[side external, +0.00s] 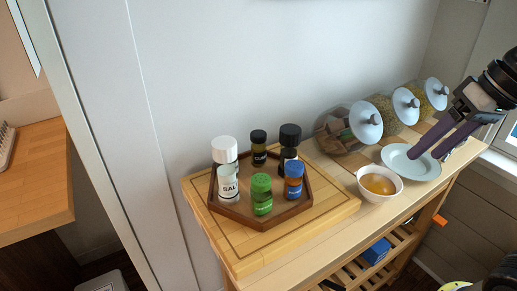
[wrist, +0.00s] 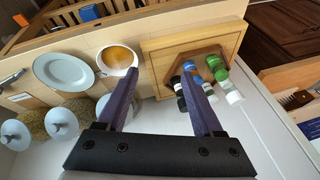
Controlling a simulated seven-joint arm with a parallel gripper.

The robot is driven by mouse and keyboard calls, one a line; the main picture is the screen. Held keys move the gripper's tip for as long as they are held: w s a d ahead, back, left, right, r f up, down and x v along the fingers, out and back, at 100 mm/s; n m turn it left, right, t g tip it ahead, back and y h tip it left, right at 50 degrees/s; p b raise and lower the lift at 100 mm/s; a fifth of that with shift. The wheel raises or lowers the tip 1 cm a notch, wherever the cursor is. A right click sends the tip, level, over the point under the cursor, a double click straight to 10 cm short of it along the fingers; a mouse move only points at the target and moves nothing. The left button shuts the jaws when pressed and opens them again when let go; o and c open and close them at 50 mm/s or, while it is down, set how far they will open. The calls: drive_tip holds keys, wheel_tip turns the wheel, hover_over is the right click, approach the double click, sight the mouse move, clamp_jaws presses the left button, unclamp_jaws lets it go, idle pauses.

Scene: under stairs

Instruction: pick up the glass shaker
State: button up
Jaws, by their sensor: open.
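The likely glass shaker (side external: 228,184) is a clear jar with a white cap and a label reading "SAL". It stands upright at the left of a brown hexagonal tray (side external: 240,217), among other small bottles. In the wrist view its white top (wrist: 234,97) shows right of the right finger. My gripper (side external: 427,153) is open and empty, over the plate area at the right, well away from the shaker. In the wrist view its two fingers (wrist: 162,74) are spread apart with nothing between them.
Beside the shaker stand a green-capped bottle (side external: 262,195), a blue-capped bottle (side external: 293,181) and dark-capped bottles (side external: 290,137). The tray rests on a wooden board (side external: 332,212). A bowl (side external: 379,195), a plate (side external: 398,157) and lidded glass jars (side external: 366,122) occupy the right. A wall runs behind.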

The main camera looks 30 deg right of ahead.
drive_tip(key=w+a+r+m+g+y, duration=0.25)
drive_tip(key=w+m, duration=0.25)
drive_tip(key=w, duration=0.7)
drive_tip(key=w+f+m+g+y, duration=0.1)
drive_tip(key=w+f+m+y, duration=0.3)
drive_tip(key=w, duration=0.8)
drive_tip(key=w+f+m+g+y, duration=0.1)
drive_tip(key=w+m+y, duration=0.45)
drive_tip(key=w, duration=0.55)
approach(252, 151)
drive_tip(key=shift+m, duration=0.25)
drive_tip(key=x, duration=0.5)
drive_tip(key=shift+f, duration=0.15)
drive_tip(key=shift+x, duration=2.9)
drive_tip(key=shift+w, duration=0.15)
clamp_jaws()
